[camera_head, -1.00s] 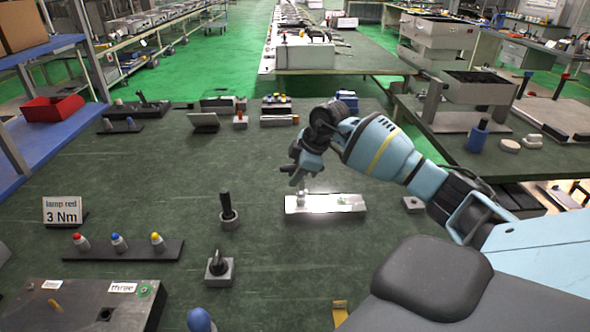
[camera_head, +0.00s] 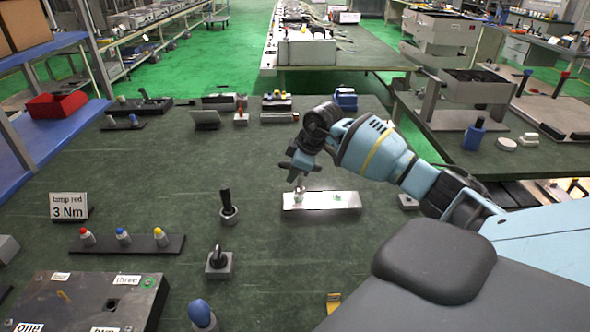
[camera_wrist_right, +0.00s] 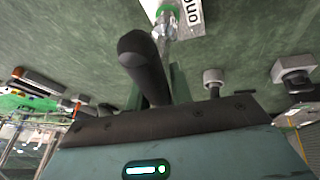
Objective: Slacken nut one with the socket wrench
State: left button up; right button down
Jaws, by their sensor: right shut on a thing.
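My right gripper (camera_head: 298,166) is above the left end of a pale metal plate (camera_head: 322,206) on the green table. In the right wrist view it is shut on the socket wrench (camera_wrist_right: 146,66), whose dark, rounded handle fills the middle. Beyond the handle is a shiny metal nut or socket (camera_wrist_right: 164,24), beside a white label (camera_wrist_right: 190,14) that reads "one" upside down. I cannot tell whether the socket sits fully on the nut. My left gripper is out of view.
A dark box with labels (camera_head: 90,300) is at lower left. A lamp rack (camera_head: 125,244) stands behind it.

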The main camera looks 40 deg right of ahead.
jog(key=shift+r+m+h+p, duration=0.15)
jog(key=shift+m+h+p, duration=0.15)
jog(key=shift+m+p, duration=0.35)
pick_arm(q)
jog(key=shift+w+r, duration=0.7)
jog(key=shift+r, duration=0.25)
pick_arm(e)
jog(key=shift+d+m, duration=0.1)
jog(key=shift+m, duration=0.15)
jog(key=shift+w+d+m+h+p, duration=0.1)
jog(key=shift+m+h+p, duration=0.35)
jog(key=shift+m, duration=0.4)
jog(key=shift+w+d+m+h+p, duration=0.1)
jog(key=shift+m+h+p, duration=0.25)
jog(key=shift+m+p, duration=0.35)
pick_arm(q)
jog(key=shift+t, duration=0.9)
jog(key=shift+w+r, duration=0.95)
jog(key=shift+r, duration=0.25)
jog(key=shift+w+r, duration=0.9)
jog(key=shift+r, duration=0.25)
pick_arm(e)
jog(key=shift+s+d+m, duration=0.1)
jog(key=shift+m, duration=0.35)
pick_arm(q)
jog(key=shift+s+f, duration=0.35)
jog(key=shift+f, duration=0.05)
pick_arm(e)
jog(key=shift+f, duration=1.25)
